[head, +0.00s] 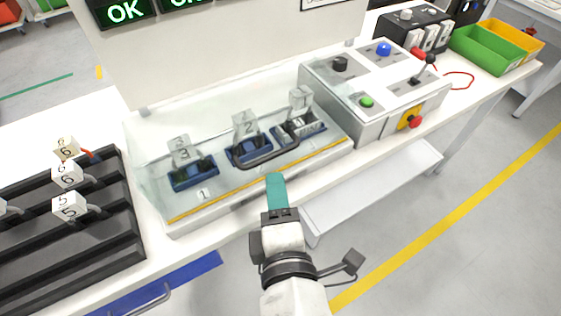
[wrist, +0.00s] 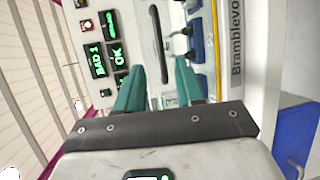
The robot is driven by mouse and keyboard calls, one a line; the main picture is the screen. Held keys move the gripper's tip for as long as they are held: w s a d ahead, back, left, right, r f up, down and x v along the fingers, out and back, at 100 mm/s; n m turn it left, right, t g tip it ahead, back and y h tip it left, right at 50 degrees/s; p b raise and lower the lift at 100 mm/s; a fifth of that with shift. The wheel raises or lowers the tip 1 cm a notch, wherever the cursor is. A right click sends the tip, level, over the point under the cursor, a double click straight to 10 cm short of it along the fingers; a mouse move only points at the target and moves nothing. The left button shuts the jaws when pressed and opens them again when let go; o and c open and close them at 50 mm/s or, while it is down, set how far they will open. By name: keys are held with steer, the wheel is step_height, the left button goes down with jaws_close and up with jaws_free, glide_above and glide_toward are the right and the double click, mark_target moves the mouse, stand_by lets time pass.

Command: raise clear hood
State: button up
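The clear hood (head: 160,140) is down over a row of blue holders with numbered tags, on the white bench. A yellow strip runs along its front edge. Its dark bar handle (head: 270,160) is at the front middle. The handle also shows in the wrist view (wrist: 159,40), its lower end seen between the fingers. My gripper (head: 276,176) has teal fingers and is just in front of the handle. In the wrist view the fingers (wrist: 160,72) are apart, with nothing visibly gripped. I cannot tell whether they reach around the handle.
A grey control box (head: 365,85) with buttons and a lever stands right of the hood. A dark rack (head: 65,240) with white numbered tags is at the left. Green (head: 487,50) and yellow bins are at the far right. A panel with green OK screens (head: 125,10) stands behind.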

mark_target(251, 136)
steer(key=x, duration=0.8)
steer(key=shift+p, duration=0.4)
steer(key=shift+w+f, duration=0.1)
steer(key=shift+f, duration=0.05)
steer(key=shift+c, duration=0.4)
jaws_close()
